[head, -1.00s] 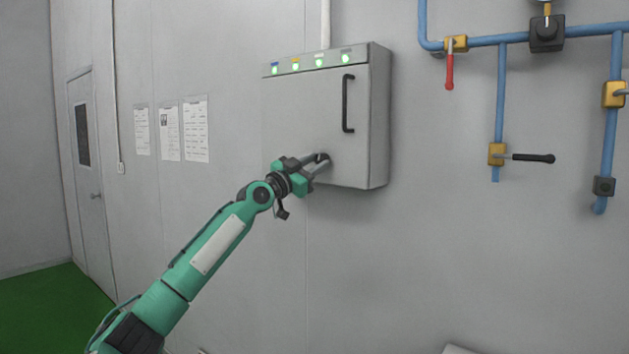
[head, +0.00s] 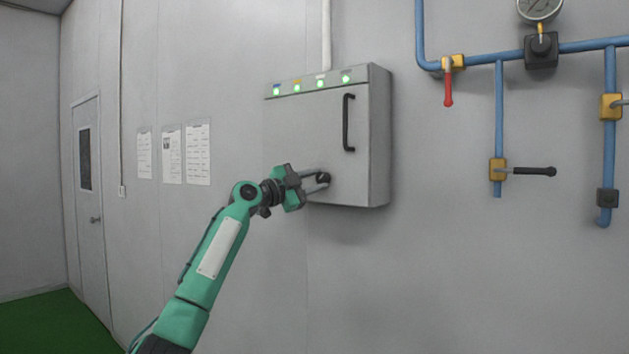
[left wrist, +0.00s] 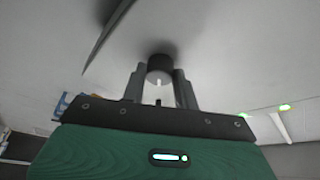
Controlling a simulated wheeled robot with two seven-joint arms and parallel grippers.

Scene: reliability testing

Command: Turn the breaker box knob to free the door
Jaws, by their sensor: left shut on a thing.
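The grey breaker box (head: 310,135) hangs on the wall with its door shut. Its black round knob (head: 323,179) is low on the door, and a black bar handle (head: 348,122) is at the upper right. My left gripper (head: 318,180) reaches in from the left, its two fingers around the knob. In the left wrist view the dark knob (left wrist: 160,66) sits between the fingertips (left wrist: 160,80), with a pale mark on it. The left gripper is shut on the knob. My right gripper is in neither view.
Blue pipes (head: 500,115) with a red-handled valve (head: 448,88), a black-handled valve (head: 530,171) and a gauge (head: 540,8) are on the wall to the right. Several green lights line the box top. The wall below the box is clear.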

